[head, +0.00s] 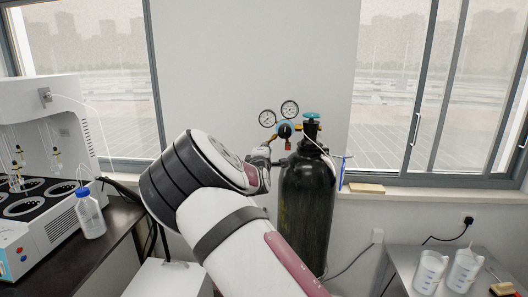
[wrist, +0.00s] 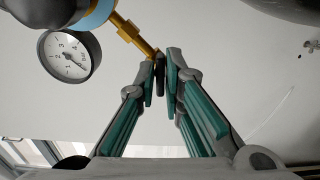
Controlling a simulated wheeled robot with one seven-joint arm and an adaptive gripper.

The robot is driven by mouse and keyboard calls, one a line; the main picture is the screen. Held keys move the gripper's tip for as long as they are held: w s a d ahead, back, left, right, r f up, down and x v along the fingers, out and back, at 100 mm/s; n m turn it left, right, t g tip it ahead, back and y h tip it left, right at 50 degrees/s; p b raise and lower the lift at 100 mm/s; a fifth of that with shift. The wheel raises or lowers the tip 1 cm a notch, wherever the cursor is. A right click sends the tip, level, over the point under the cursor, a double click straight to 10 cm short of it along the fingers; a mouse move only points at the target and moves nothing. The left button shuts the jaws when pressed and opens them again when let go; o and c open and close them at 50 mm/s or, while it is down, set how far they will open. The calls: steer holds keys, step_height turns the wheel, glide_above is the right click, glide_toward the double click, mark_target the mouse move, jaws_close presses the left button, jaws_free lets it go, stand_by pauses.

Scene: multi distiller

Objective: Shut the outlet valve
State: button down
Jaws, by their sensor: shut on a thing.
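A black gas cylinder (head: 307,200) stands upright right of my arm, with a teal handwheel (head: 311,116) on top. A regulator (head: 285,131) with two round gauges (head: 289,109) is fixed to its left side. In the wrist view, a brass outlet stem (wrist: 132,36) runs from the regulator down to my fingertips. My gripper (wrist: 162,74) is shut on the small outlet valve (wrist: 159,68) at the stem's end. The fingers hide most of the valve, so its turn position cannot be told. One gauge (wrist: 69,56) shows beside the stem.
Two white beakers (head: 430,270) stand on the right-hand table. Windows are behind on both sides. The wall behind the cylinder is bare.

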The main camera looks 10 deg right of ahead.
steer(key=shift+f+m+b, duration=0.15)
steer(key=shift+m+b, duration=0.2)
steer(key=shift+m, duration=1.9)
steer(key=shift+f+m+b, duration=0.1)
steer(key=shift+m+b, duration=0.25)
steer(key=shift+m, duration=1.9)
steer(key=c, duration=1.7)
jaws_free()
steer(key=shift+r, duration=0.1)
steer(key=v, duration=1.2)
